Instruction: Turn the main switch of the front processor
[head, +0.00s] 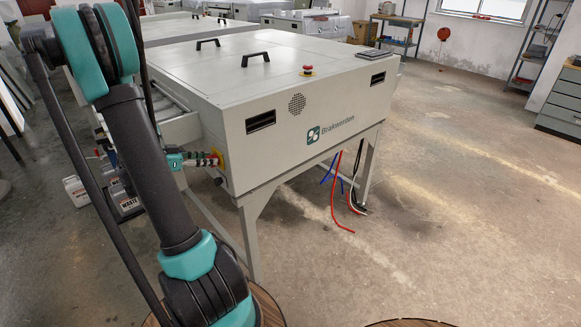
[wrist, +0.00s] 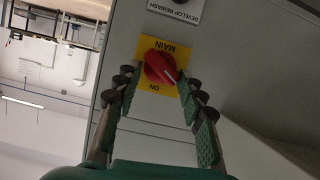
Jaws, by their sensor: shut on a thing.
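The main switch is a red round knob (wrist: 158,66) with a white mark, on a yellow plate (wrist: 147,44) lettered MAIN and ON. The wrist view shows it upside down. My gripper (wrist: 158,82) has one finger on each side of the knob and is shut on it. In the head view, my gripper (head: 198,160) reaches the left side face of the front processor (head: 225,143), near its front corner. The yellow plate shows there (head: 219,157), and the knob is mostly hidden by the fingers.
A DEVELOP REWASH label (wrist: 178,11) is beside the switch. A red emergency button (head: 307,70) and black handles sit on the processor's top. White and dark containers (head: 120,195) stand on the floor at left. Cables (head: 345,195) hang under the processor. The floor at right is clear.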

